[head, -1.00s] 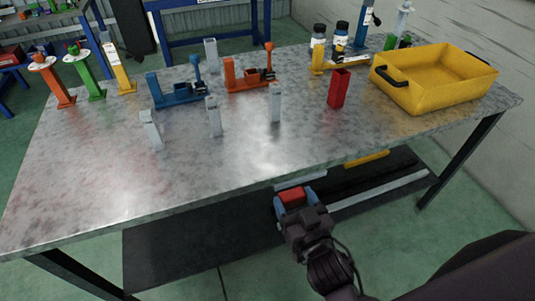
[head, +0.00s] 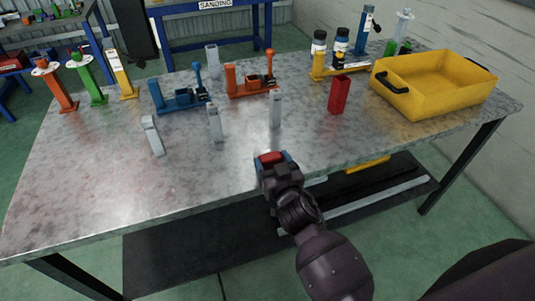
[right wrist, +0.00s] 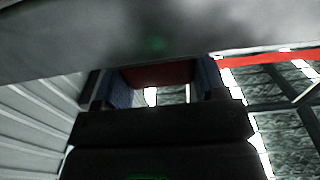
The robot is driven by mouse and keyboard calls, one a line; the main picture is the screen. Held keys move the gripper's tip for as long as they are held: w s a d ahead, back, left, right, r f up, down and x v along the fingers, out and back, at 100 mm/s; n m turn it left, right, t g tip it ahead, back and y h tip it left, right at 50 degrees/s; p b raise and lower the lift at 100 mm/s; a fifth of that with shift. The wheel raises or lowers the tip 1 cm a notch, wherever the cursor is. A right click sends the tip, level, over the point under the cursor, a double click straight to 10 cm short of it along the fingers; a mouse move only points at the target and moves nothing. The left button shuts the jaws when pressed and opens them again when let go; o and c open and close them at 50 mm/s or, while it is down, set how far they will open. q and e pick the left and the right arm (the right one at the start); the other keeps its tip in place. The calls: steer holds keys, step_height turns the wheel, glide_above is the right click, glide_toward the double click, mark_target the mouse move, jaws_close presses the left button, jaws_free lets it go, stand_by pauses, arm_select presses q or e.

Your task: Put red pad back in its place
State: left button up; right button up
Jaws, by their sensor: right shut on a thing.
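My right gripper (head: 272,161) is shut on a red pad (head: 270,156), at the front edge of the metal table in the head view. Blue fingertips sit on both sides of the pad. In the right wrist view the red pad (right wrist: 160,75) shows between the two blue fingers, partly covered by a grey surface across the top. I cannot tell whether the pad touches the table. An upright red box-like holder (head: 339,95) stands on the table to the right of and beyond the gripper. My left gripper is not in view.
The metal table (head: 100,190) is bare at the front left. Grey uprights (head: 275,110) stand beyond the gripper, with a blue fixture (head: 180,98) and an orange fixture (head: 250,85) behind. A yellow bin (head: 435,88) stands at the right. A dark shelf (head: 200,250) lies below.

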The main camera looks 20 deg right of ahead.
mark_target(267, 154)
steer(key=w, duration=0.3)
steer(key=shift+w+a, duration=0.1)
steer(key=shift+w, duration=0.3)
steer(key=shift+s+f, duration=0.15)
steer(key=shift+f, duration=0.1)
steer(key=shift+f, duration=0.2)
steer(key=o, duration=1)
steer(key=shift+r, duration=0.1)
steer(key=shift+r, duration=0.2)
steer(key=s, duration=1.2)
steer(key=shift+d, duration=0.2)
